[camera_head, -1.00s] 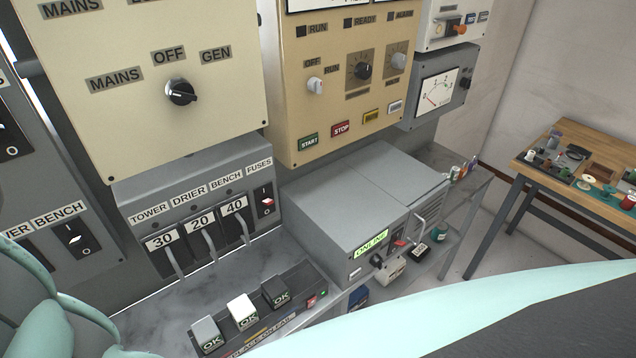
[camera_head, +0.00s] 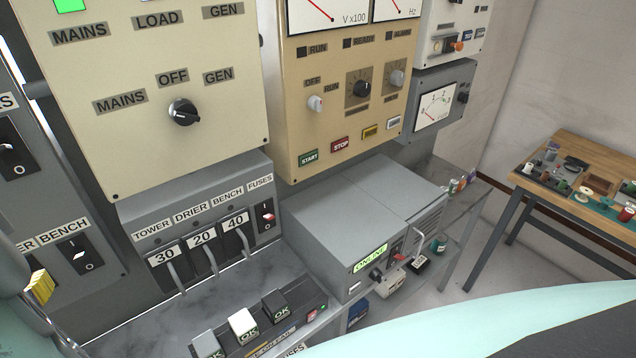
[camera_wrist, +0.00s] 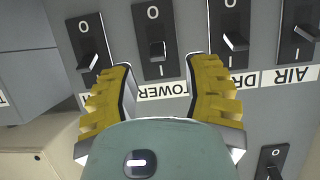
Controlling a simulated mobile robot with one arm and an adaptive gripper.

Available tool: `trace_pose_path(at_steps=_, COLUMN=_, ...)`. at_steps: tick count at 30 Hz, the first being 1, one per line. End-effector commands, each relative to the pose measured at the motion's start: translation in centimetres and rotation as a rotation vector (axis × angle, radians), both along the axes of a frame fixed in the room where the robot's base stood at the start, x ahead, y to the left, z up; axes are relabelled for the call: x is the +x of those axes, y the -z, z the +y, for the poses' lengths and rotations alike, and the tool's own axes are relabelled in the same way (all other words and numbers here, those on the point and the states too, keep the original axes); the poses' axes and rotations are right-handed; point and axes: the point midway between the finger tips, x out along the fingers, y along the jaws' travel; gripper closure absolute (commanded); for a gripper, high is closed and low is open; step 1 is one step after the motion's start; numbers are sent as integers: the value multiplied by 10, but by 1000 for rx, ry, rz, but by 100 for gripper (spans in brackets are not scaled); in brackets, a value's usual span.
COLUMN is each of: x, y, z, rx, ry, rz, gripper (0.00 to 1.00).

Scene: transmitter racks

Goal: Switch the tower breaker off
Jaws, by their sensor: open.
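The tower breaker (camera_wrist: 157,49) is a black switch above an upside-down TOWER label (camera_wrist: 163,91) in the wrist view. It has an O at its top and an I at its bottom in that picture. Its lever seems tilted toward the I. My gripper (camera_wrist: 160,67) is open, its yellow-padded fingers on either side of the TOWER label and just short of the lever. I cannot tell whether they touch the panel. In the head view only a yellow finger of my gripper (camera_head: 39,287) shows at the left edge; the tower breaker is not visible there.
Neighbouring breakers stand close by, one on the left (camera_wrist: 90,47) and one labelled DR (camera_wrist: 233,25) on the right. A fuse box (camera_head: 200,225) with its own TOWER label, a cream switch panel (camera_head: 150,130) and a grey bench box (camera_head: 350,215) stand right of my gripper.

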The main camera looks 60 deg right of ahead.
Motion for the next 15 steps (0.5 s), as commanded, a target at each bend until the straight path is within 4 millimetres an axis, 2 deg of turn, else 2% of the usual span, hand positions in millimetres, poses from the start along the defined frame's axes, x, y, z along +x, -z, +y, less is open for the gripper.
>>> trace_pose_path(at_steps=6, x=20, y=8, z=-10, rx=-1, ry=8, rz=2, gripper=52)
trace_pose_path(at_steps=15, x=35, y=14, z=-15, rx=-1, ry=9, rz=-2, gripper=52)
